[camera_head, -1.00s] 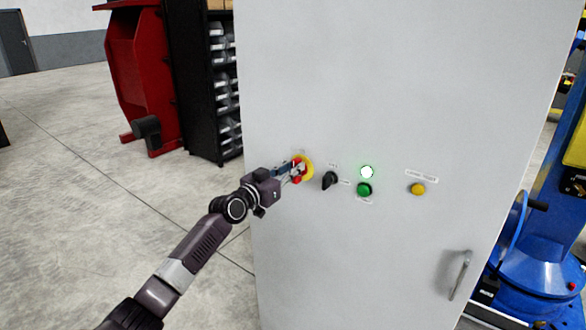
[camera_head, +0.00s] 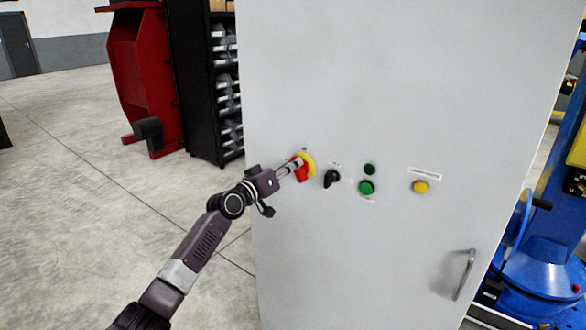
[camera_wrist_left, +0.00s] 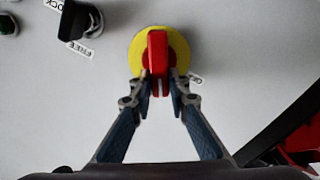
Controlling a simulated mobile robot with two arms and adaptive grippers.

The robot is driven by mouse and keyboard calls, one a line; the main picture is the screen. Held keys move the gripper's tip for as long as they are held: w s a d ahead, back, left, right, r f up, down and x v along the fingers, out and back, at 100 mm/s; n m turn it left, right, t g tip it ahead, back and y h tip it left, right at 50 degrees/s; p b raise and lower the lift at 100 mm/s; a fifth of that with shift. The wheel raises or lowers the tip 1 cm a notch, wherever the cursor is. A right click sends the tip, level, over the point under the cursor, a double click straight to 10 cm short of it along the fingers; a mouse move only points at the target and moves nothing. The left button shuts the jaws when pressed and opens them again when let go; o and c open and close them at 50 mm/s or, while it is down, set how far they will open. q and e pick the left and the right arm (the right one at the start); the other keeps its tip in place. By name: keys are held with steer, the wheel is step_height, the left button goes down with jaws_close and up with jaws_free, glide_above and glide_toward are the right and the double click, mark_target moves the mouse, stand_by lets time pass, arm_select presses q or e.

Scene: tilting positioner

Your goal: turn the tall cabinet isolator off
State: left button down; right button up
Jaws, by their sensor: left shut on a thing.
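The tall cabinet (camera_head: 400,90) is light grey and fills the middle of the head view. Its isolator is a red handle (camera_head: 302,174) on a round yellow plate (camera_head: 311,160), at the left of the row of controls. In the left wrist view the red handle (camera_wrist_left: 158,50) stands along the picture's vertical on the yellow plate (camera_wrist_left: 181,45). My left gripper (camera_head: 297,164) reaches it from the lower left. In the wrist view its fingertips (camera_wrist_left: 159,84) are shut on the handle's near end, one on each side. My right gripper is not in view.
To the isolator's right are a black selector (camera_head: 331,178), an unlit dark green lamp (camera_head: 369,169), a green button (camera_head: 367,188) and a yellow button (camera_head: 420,187). A door handle (camera_head: 463,275) sits lower right. Shelving (camera_head: 205,90) stands behind at left; blue machinery (camera_head: 545,240) at right.

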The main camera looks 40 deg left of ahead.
arm_select(q)
steer(key=n, duration=0.3)
steer(key=f+n+p, duration=0.1)
steer(key=n, duration=0.3)
steer(key=a+n, duration=0.1)
steer(key=n, duration=0.3)
steer(key=shift+f+p, duration=0.3)
steer(key=shift+f+n, duration=0.1)
steer(key=shift+n, duration=0.3)
steer(key=c, duration=1.8)
jaws_free()
steer(key=shift+c, duration=0.2)
steer(key=s, duration=1.2)
